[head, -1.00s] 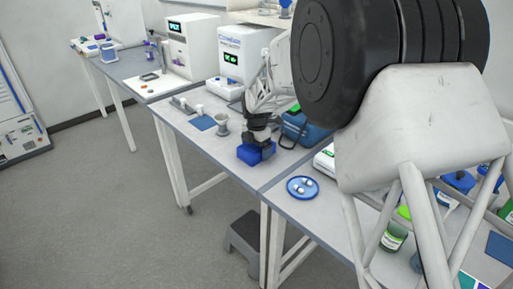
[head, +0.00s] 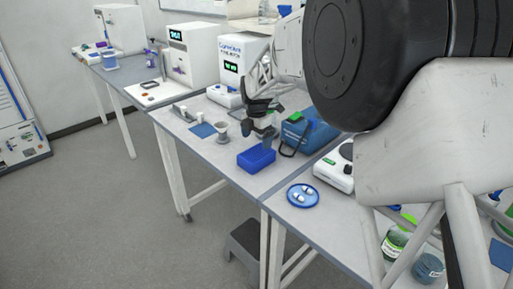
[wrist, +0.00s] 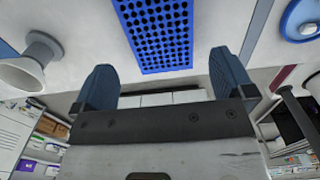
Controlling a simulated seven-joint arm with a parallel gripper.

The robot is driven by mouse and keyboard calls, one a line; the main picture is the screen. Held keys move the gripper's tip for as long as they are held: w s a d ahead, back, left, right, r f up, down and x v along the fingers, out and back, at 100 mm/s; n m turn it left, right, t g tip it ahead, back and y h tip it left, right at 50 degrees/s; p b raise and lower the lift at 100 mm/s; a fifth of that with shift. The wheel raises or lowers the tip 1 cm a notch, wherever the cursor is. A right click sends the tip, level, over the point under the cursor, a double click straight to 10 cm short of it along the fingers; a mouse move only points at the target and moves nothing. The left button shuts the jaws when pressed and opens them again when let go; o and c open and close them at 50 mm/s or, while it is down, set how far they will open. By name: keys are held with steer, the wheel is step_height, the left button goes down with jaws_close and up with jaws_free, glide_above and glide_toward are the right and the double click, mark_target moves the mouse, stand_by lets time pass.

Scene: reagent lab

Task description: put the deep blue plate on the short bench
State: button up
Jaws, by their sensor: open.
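The deep blue plate (head: 256,159) is a blue block lying flat on the middle bench (head: 222,165), near its front edge. In the wrist view its top with rows of dark wells shows at the upper middle (wrist: 158,35). My gripper (head: 265,141) is open and empty, above and just behind the plate, apart from it. Both fingers show spread in the wrist view (wrist: 164,82), with the plate beyond the gap. Another bench (head: 122,70) stands at the far left; I cannot tell which bench is the short one.
A grey cup (head: 221,136) and a blue mat (head: 202,130) lie left of the plate. A blue case (head: 308,134) stands behind it to the right. A round blue dish (head: 302,195) with small white items sits on the right bench. A step stool (head: 246,240) stands below.

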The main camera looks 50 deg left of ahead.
mark_target(258, 153)
steer(key=shift+r, duration=2.15)
steer(key=w+d+r+m, duration=0.3)
steer(key=d+r+m, duration=0.1)
steer(key=d, duration=0.6)
steer(key=w+d+r+m, duration=0.3)
steer(key=w+d+r, duration=0.1)
steer(key=d, duration=0.7)
steer(key=s+d+r+m+t, duration=0.15)
steer(key=d+m, duration=0.25)
steer(key=d, duration=0.7)
steer(key=w+d+r+m+g, duration=0.1)
steer(key=d+r+m, duration=0.3)
steer(key=d, duration=0.8)
steer(key=s+d+m+t, duration=0.1)
steer(key=s+d+m, duration=0.5)
steer(key=d, duration=0.5)
steer(key=s+d+m+t, duration=0.1)
steer(key=s+d+m, duration=0.4)
steer(key=d, duration=0.6)
steer(key=s+d+f+m, duration=0.3)
steer(key=s+d+m, duration=0.2)
steer(key=s, duration=0.3)
steer(key=s+d+f+m, duration=0.3)
steer(key=s+d+m, duration=0.2)
steer(key=s+d, duration=0.3)
steer(key=shift+f, duration=0.2)
